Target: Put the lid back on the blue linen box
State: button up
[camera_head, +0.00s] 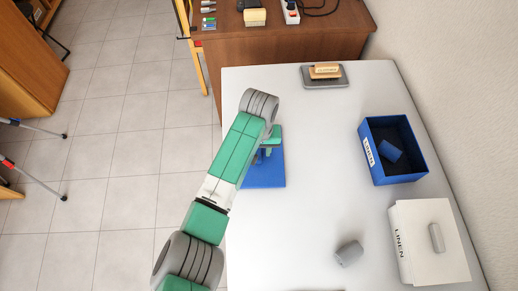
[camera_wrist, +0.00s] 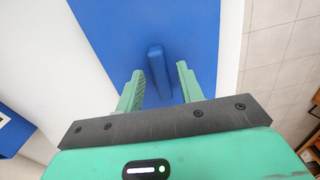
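The blue lid (camera_head: 265,172) lies flat on the white desk near its left edge, partly hidden by my arm. In the wrist view the lid (camera_wrist: 190,25) has a raised blue bar handle (camera_wrist: 157,72). My gripper (camera_head: 267,152) is over the lid. In the wrist view my gripper (camera_wrist: 160,72) is open, with one green finger on each side of the handle and a gap to both. The blue linen box (camera_head: 377,172), marked LINEN, stands open at the right of the desk. A small blue block (camera_head: 389,151) lies inside it.
A white LINEN box (camera_head: 412,260) with a grey handle on top stands at the front right. A grey block (camera_head: 349,253) lies left of it. A grey tray (camera_head: 324,82) with a wooden-backed item is at the back. The middle of the desk is clear.

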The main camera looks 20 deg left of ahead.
notch_tip(320, 180, up, 8)
jog(key=p, duration=0.4)
jog(key=shift+w+a+f, duration=0.1)
jog(key=shift+f, duration=0.05)
